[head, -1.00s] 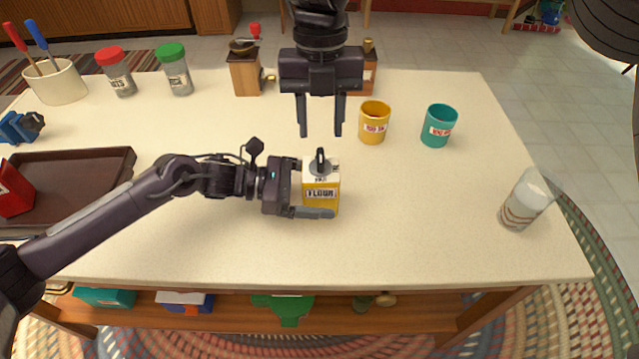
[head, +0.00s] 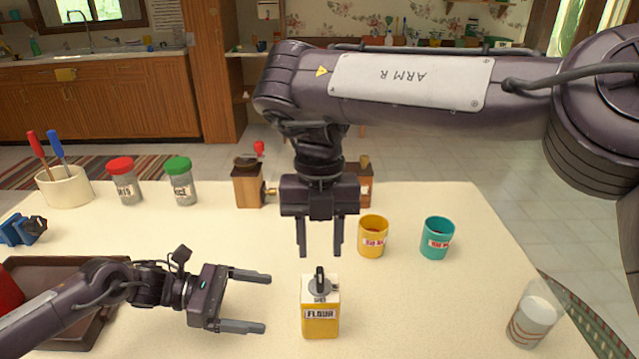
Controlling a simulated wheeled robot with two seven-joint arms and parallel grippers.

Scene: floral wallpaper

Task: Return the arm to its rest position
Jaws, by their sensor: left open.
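My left gripper (head: 255,301) is open and empty, low over the table to the left of the yellow and white flour container (head: 320,322). A gap shows between its fingertips and the container, which stands upright. My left arm reaches in from the lower left, over the brown tray. My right gripper (head: 320,252) points down above the table, behind the flour container in the picture. Its two fingers are apart with nothing between them. My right arm spans the upper right of the view.
A yellow mug (head: 372,238), a teal mug (head: 437,239) and a glass (head: 533,318) stand on the right. Wooden grinders (head: 247,188), two shakers (head: 181,184) and a utensil crock (head: 66,188) line the back. A brown tray (head: 95,270) lies at left.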

